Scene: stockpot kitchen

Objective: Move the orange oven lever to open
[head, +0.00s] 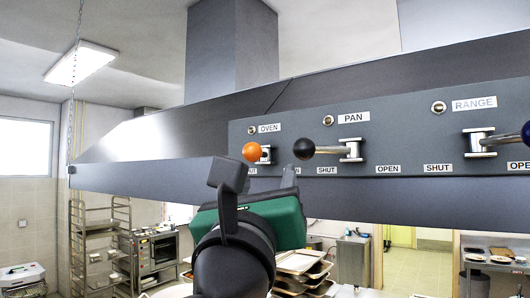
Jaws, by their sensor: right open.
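The orange ball knob (253,151) of the oven lever stands on the grey hood panel, under the OVEN label (269,128). It lies just left of its metal bracket (266,154), over a partly covered label ending in "UT". My right gripper (258,172) is open, just below the knob, with one finger to its lower left and the other to its lower right. The knob shows above the gap between the fingers; I cannot tell whether they touch it. The gripper hides the panel strip right of that label. My left gripper is not in view.
The RANGE lever with a dark blue knob (526,133) points right. A chain (72,110) hangs at the left. Trays (300,262) are stacked below the hood.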

